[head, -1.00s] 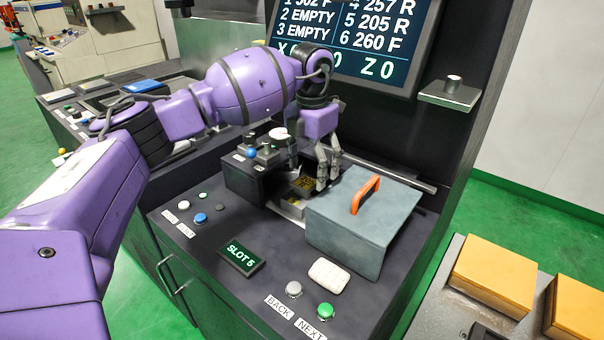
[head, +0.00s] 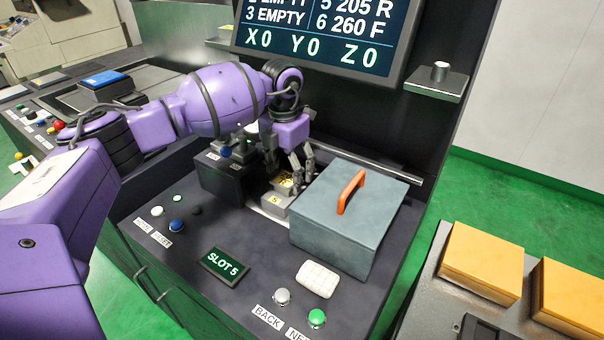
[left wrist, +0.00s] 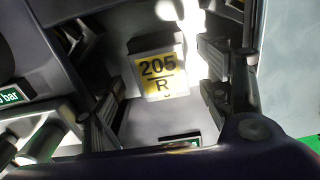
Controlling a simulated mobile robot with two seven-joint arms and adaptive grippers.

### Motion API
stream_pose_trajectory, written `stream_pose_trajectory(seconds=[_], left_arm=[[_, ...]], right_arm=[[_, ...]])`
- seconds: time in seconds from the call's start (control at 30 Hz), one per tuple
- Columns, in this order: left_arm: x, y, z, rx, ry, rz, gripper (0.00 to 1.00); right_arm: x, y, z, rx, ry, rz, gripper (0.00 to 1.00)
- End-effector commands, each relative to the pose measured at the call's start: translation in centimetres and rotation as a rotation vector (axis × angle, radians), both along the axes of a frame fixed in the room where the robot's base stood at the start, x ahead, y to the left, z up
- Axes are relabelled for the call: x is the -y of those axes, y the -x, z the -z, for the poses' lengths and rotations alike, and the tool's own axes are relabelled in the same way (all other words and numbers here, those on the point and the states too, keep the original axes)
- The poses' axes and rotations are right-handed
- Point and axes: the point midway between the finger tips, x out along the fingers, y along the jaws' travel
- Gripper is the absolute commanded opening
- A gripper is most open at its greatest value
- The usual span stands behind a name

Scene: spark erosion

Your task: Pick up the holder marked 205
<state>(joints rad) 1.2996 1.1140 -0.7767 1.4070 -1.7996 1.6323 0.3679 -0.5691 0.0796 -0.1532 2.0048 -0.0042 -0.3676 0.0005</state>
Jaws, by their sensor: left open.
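The holder marked 205 (left wrist: 160,75) shows in the left wrist view with a yellow and white label reading "205 R". In the head view the holder (head: 286,181) sits low in a gap of the console, between a dark block and a grey box, partly hidden by my fingers. My left gripper (head: 290,164) is just above it. In the left wrist view my left gripper (left wrist: 162,98) is open, one finger on each side of the label, with nothing held. I cannot tell whether the fingers touch the holder. My right gripper is out of view.
A grey box with an orange handle (head: 350,192) stands close right of the gripper. A dark block (head: 222,180) with knobs stands close left. A display (head: 224,266) reads "SLOT 5". The screen (head: 330,35) lists "5 205 R". Buttons and a white pad (head: 317,279) lie in front.

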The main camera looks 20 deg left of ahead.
Motion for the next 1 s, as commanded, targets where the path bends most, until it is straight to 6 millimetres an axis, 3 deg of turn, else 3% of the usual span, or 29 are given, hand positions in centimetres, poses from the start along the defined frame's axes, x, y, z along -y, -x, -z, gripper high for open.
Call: stream_pose_trajectory(seconds=[0.1, 0.33, 0.77, 1.0], left_arm=[[-0.06, 0.1, 1.0, -0.003, 0.0, -0.001, 0.7], [-0.08, 0.1, 1.13, -0.003, -0.001, -0.001, 0.69], [-0.07, 0.08, 1.08, -0.003, 0.0, -0.001, 0.13], [-0.07, 0.03, 0.95, -0.001, 0.0, -0.001, 0.11]], right_arm=[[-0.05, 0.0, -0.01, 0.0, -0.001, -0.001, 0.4], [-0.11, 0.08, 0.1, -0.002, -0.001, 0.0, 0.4], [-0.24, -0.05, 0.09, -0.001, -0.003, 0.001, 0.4], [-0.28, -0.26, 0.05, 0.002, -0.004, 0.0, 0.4]])
